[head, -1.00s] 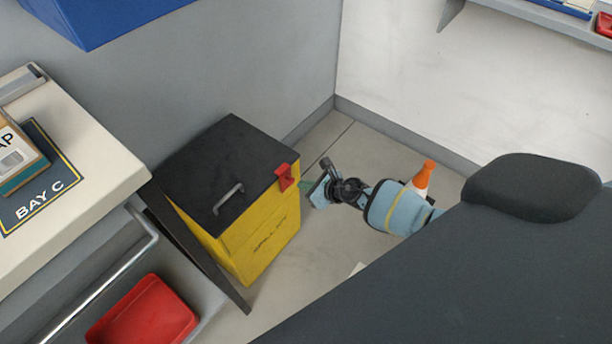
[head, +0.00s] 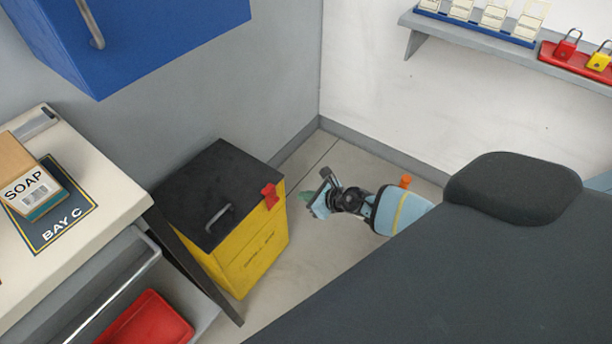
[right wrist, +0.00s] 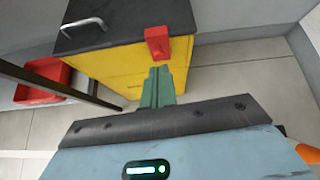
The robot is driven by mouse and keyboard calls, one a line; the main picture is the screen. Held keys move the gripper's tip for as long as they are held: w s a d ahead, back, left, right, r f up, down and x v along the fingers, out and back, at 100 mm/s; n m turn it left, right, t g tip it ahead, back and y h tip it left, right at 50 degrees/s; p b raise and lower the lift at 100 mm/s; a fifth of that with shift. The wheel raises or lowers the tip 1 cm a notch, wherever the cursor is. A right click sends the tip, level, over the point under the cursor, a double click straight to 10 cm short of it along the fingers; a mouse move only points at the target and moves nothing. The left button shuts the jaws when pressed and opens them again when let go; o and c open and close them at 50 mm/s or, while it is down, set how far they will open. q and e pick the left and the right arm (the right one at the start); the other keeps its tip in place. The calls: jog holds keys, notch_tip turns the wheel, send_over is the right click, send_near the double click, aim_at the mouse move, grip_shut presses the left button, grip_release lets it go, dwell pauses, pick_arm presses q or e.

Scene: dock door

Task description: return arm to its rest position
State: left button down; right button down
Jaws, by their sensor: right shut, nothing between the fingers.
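My right gripper (head: 316,197) hangs in the air just right of the yellow bin in the head view, its light blue arm coming in from the right. In the right wrist view its green fingers (right wrist: 157,86) are together with nothing between them, pointing at the bin's front below the red latch. The yellow bin (head: 262,250) has a black lid (head: 215,175), which is down, and a red latch (head: 270,195). The gripper appears apart from the bin and latch. My left gripper is not in view.
A bench (head: 110,165) with a soap box (head: 25,180) on a BAY C mat stands at left, a red tray (head: 145,320) below. A blue cabinet (head: 170,40) hangs above. An orange cone (head: 405,181) is partly hidden behind my arm. A shelf (head: 420,22) holds padlocks.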

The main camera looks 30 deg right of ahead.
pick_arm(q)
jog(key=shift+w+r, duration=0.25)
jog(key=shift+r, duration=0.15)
pick_arm(e)
jog(key=shift+s+r, duration=0.15)
jog(key=shift+r, duration=0.3)
